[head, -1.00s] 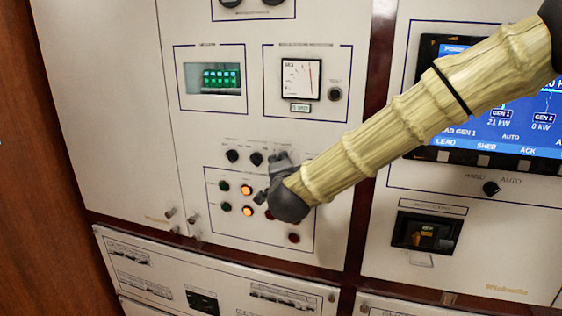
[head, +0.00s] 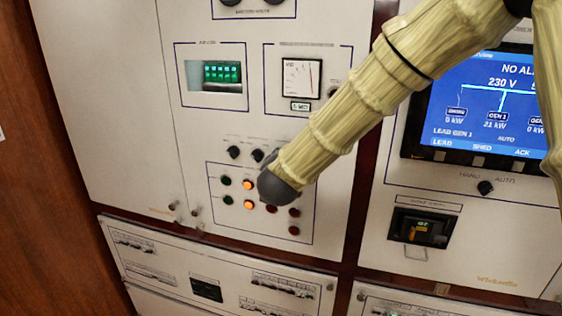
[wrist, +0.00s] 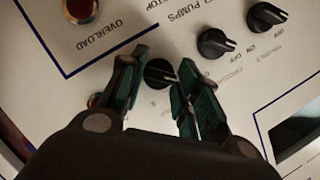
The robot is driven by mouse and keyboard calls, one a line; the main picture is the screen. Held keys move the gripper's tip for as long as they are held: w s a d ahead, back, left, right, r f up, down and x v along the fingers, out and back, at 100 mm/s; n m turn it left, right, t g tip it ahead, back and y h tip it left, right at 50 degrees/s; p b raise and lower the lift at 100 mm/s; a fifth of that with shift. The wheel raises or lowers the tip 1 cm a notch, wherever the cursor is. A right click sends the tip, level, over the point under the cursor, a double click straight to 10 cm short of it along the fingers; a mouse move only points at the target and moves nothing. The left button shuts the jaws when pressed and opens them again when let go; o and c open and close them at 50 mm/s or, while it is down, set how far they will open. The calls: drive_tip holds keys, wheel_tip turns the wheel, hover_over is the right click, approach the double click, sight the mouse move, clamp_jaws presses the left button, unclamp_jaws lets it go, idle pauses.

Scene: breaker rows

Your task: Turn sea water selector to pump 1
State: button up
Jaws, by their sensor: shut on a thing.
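A small black rotary knob (wrist: 160,73) on the pale panel sits between the fingertips of my gripper (wrist: 163,66) in the wrist view. My gripper is shut on it, one greenish finger pad on each side. A pale pointer line shows on the knob's face, towards the right finger. The label for this knob is partly covered and I cannot read it, so its setting is unclear. In the head view my arm hides this knob and most of the gripper.
Two similar knobs sit in the same row, a middle one (wrist: 216,43) and an end one (wrist: 265,16). Below the row in the head view are lit orange buttons (head: 248,185) and red buttons (head: 294,231). A blue display screen (head: 490,110) is to the right.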

drive_tip(key=o, duration=1)
drive_tip(key=shift+s, duration=0.1)
drive_tip(key=v, duration=1.1)
drive_tip(key=shift+s, duration=0.4)
